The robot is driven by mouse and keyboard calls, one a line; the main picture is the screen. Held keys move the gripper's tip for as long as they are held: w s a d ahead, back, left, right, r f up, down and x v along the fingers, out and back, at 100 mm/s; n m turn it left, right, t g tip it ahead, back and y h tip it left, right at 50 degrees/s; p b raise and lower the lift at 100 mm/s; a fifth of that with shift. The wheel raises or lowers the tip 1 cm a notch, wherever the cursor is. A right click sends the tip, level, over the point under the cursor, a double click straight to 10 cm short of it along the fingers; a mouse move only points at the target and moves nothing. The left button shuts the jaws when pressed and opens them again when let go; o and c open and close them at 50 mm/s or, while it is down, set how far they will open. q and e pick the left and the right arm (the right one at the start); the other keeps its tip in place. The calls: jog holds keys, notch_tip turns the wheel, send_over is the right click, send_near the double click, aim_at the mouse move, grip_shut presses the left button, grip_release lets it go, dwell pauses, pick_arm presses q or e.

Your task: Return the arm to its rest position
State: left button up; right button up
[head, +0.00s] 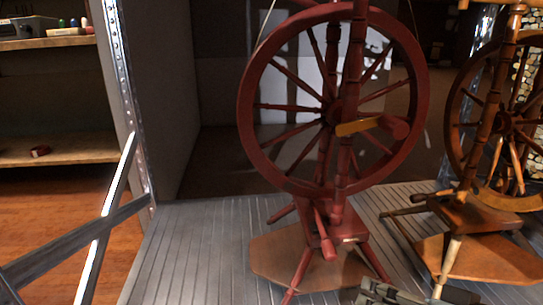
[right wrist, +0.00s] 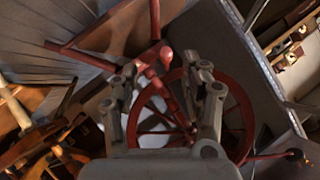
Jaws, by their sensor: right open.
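My right gripper (head: 392,293) shows only in part at the bottom edge of the head view, in front of the red spinning wheel (head: 333,103). In the right wrist view its two fingers (right wrist: 164,72) are spread apart, with nothing held between them. The red wheel (right wrist: 238,118) lies beyond the fingers in that view, and I cannot tell how far off it is. My left gripper is in neither view.
A brown spinning wheel (head: 470,213) stands at the right on the grey ribbed platform (head: 205,235). Grey metal bars (head: 70,240) cross at the lower left. Wooden shelves (head: 60,150) with small items stand at the far left. Some platform left of the red wheel is clear.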

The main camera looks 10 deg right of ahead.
pick_arm(q)
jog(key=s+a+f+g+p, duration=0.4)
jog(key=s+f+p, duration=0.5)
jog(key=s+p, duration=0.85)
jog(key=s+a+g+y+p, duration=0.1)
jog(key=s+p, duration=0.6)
jog(key=p, duration=0.2)
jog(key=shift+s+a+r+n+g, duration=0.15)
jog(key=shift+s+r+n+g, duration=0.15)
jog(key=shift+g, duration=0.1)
pick_arm(e)
jog(key=s+d+f+n+g+h, duration=0.1)
jog(key=s+d+f+g+h, duration=0.1)
jog(key=s, duration=1.1)
jog(key=s+d+f+n+g+h, duration=0.1)
jog(key=s+d+f+g, duration=0.3)
jog(key=s, duration=1)
jog(key=s+d+f+g+h, duration=0.3)
jog(key=s+f, duration=0.3)
jog(key=s, duration=0.8)
jog(key=shift+s+d+f+n+g+h, duration=0.15)
jog(key=shift+d+f+n+g+h, duration=0.2)
jog(key=shift+g, duration=0.55)
